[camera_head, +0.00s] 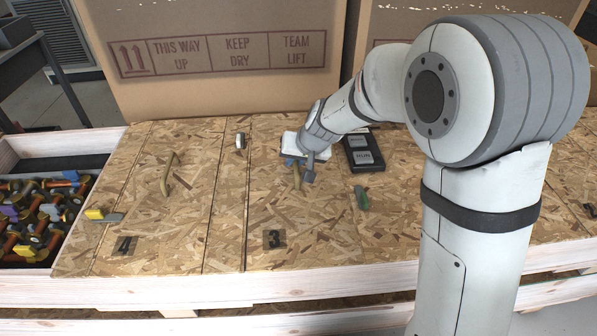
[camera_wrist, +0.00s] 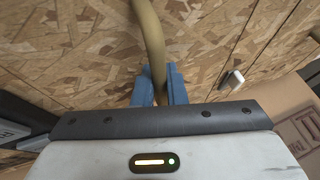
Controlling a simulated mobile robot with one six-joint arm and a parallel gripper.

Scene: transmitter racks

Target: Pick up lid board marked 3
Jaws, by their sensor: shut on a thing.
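The lid board marked 3 (camera_head: 300,235) is a flat wood-chip board lying in the top of the pale crate, with a dark "3" label near its front edge. Its tan curved handle (camera_head: 297,178) stands up toward the board's back. My gripper (camera_head: 296,163) is at that handle, reaching down from the back right. In the wrist view, the blue fingers of my gripper (camera_wrist: 159,85) are shut on the handle (camera_wrist: 150,35), one on each side. The board lies flat, level with its neighbour. My forearm and gripper hide part of the board's back.
The board marked 4 (camera_head: 155,215) adjoins on the left, with its own handle (camera_head: 167,174). A yellow-handled tool (camera_head: 100,215), a green-handled tool (camera_head: 361,198) and a black device (camera_head: 364,153) lie on the boards. Large cartons (camera_head: 225,55) stand behind.

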